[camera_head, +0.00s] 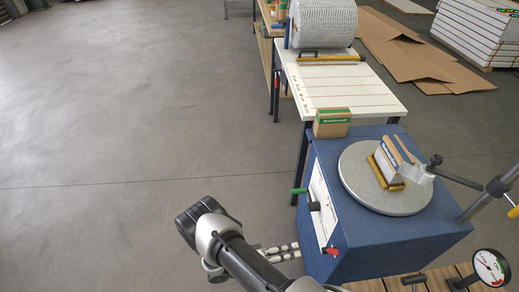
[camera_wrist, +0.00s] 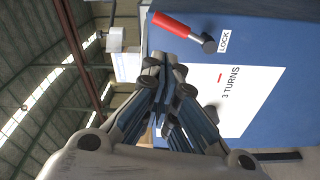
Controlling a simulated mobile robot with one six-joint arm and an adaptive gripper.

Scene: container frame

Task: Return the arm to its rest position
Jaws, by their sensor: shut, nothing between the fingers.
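My gripper (camera_wrist: 163,98) is shut and empty. In the wrist view its fingers meet in front of the blue machine (camera_wrist: 275,60). In the head view my gripper (camera_head: 290,252) is partly hidden by my arm and sits left of the blue machine (camera_head: 385,250), low on its front side. I cannot tell whether it touches the machine. The red lever (camera_head: 330,252) is near the fingertips; in the wrist view the red lever (camera_wrist: 172,25) stands beside the LOCK label, apart from the fingers.
A round grey turntable (camera_head: 360,180) on the machine carries a boxed item (camera_head: 390,160) in a yellow holder. A green lever (camera_head: 298,191) sticks out left. A white-topped table (camera_head: 340,85) stands behind. A gauge (camera_head: 490,267) is at lower right. The floor at left is clear.

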